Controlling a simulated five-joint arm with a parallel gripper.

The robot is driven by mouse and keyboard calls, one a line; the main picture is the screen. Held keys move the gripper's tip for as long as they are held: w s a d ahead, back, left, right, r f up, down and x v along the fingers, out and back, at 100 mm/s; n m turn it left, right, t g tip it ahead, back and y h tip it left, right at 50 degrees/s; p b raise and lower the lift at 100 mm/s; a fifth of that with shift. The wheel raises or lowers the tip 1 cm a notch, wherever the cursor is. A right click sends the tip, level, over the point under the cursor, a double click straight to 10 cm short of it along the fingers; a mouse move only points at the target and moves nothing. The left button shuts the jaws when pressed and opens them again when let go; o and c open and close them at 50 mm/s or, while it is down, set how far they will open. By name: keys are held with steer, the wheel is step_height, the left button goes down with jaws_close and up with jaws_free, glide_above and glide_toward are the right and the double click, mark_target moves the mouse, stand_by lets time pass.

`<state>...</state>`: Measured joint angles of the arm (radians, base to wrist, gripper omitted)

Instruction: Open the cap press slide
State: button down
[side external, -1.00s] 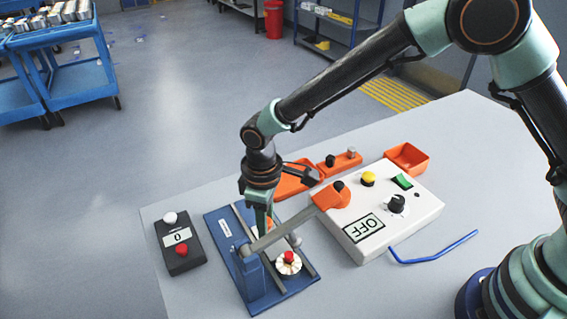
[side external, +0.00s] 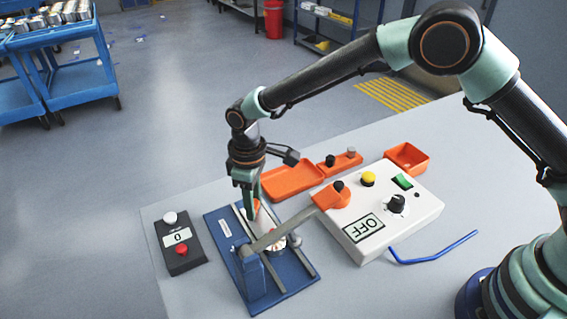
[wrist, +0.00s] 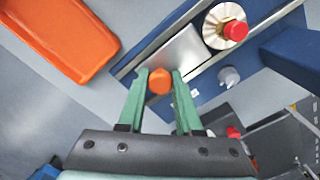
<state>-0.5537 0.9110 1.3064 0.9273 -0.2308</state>
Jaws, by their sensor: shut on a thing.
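The cap press (side external: 222,236) has a blue base with two rails. Its silver slide plate (wrist: 185,58) lies between the rails and bears an orange knob (wrist: 160,80). My gripper (wrist: 160,76) is shut on this knob, one finger on each side; in the side view my gripper (side external: 252,212) is at the far end of the press. In the side view the lever (side external: 285,229) partly hides the housing (side external: 277,243).
The lever's orange handle (side external: 331,196) reaches over the white control box (side external: 370,235). A black button box (side external: 180,250) stands left of the press. An orange tray (side external: 292,180) lies behind it. A blue bent rod (side external: 435,255) lies at the right.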

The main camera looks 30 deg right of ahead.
steer(key=shift+w+r, duration=0.1)
steer(key=shift+w, duration=2.4)
steer(key=c, duration=0.6)
jaws_free()
step_height(320, 180, up, 12)
